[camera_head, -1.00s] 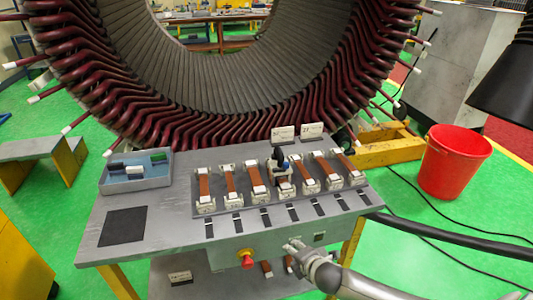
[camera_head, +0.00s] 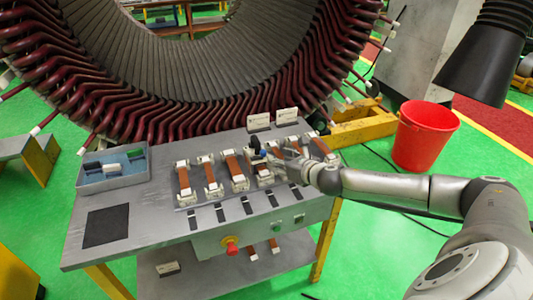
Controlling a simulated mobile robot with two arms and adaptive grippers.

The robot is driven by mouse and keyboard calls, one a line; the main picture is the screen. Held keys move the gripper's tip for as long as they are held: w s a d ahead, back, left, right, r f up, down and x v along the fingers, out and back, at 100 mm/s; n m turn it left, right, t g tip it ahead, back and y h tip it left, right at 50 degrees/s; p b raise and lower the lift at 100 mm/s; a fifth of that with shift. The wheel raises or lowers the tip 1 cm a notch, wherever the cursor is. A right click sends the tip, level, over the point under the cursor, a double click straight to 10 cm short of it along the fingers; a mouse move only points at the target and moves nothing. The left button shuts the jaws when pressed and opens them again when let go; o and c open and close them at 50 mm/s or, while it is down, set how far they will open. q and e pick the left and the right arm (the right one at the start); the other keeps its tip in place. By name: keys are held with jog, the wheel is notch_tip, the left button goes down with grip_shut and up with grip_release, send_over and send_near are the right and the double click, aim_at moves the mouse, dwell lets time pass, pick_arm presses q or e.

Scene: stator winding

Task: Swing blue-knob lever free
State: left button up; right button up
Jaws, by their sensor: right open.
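The lever (camera_head: 256,147) is a small dark upright part with a blue spot near it, on the clamp of a copper-coloured bar in the middle of the bench's row. The knob is too small and partly covered to make out clearly. My right gripper (camera_head: 282,157) is open just right of the lever, its fingers pointing left toward it. I cannot tell whether the fingers touch the lever. The gripper and wrist hide parts of the bars on the right. My left gripper is not in view.
Several clamped bars (camera_head: 210,175) line the grey bench (camera_head: 140,215). A tray (camera_head: 115,170) stands at left, beside a black pad (camera_head: 107,226). Two white signs (camera_head: 258,122) stand behind the row. A red button (camera_head: 231,246) is on the front. A red bucket (camera_head: 424,135) stands at right.

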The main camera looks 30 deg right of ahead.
aim_at(265, 153)
jog(key=p+x, duration=0.1)
jog(key=x, duration=0.8)
jog(key=shift+w+p, duration=0.1)
jog(key=shift+p, duration=0.2)
grip_shut()
